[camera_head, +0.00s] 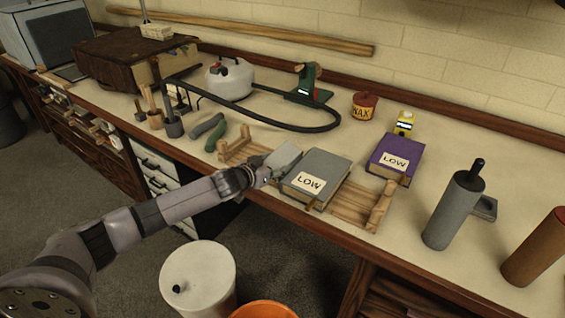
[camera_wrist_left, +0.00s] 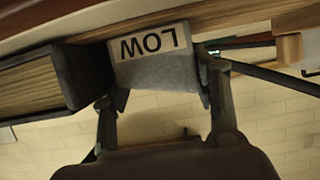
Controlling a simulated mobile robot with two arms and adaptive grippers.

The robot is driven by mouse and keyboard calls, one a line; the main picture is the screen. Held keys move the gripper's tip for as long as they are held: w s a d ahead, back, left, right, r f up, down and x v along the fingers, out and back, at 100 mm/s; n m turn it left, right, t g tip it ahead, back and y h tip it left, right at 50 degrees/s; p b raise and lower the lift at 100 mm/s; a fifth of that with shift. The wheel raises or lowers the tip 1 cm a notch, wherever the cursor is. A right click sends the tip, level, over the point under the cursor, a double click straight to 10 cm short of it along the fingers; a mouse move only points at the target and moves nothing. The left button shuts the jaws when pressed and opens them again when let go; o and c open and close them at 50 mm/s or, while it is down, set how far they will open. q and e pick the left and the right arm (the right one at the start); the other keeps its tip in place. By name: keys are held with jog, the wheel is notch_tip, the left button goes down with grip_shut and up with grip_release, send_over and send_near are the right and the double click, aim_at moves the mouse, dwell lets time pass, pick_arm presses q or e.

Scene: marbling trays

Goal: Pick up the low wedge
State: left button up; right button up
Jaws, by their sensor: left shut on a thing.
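The low wedge is a small grey block with a white LOW label (camera_wrist_left: 158,72), between my two fingers in the left wrist view. In the head view the grey block (camera_head: 284,156) shows at the fingertips, just left of a grey book, over the wooden rack (camera_head: 357,205). My left gripper (camera_head: 266,175) is shut on the wedge; its fingers also show in the wrist view (camera_wrist_left: 162,88). The gap between the wedge and the rack is hard to tell. My right gripper is not in view.
The grey book (camera_head: 321,167), also labelled LOW, lies on the rack close beside the wedge. A purple LOW book (camera_head: 397,153) is behind it to the right. A wax tin (camera_head: 363,106), a kettle (camera_head: 230,80) with a hose, and a grey cylinder (camera_head: 452,211) stand on the bench.

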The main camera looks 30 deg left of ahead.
pick_arm(q)
jog(key=shift+d+f, duration=0.1)
jog(key=shift+d, duration=0.05)
jog(key=shift+c, duration=0.8)
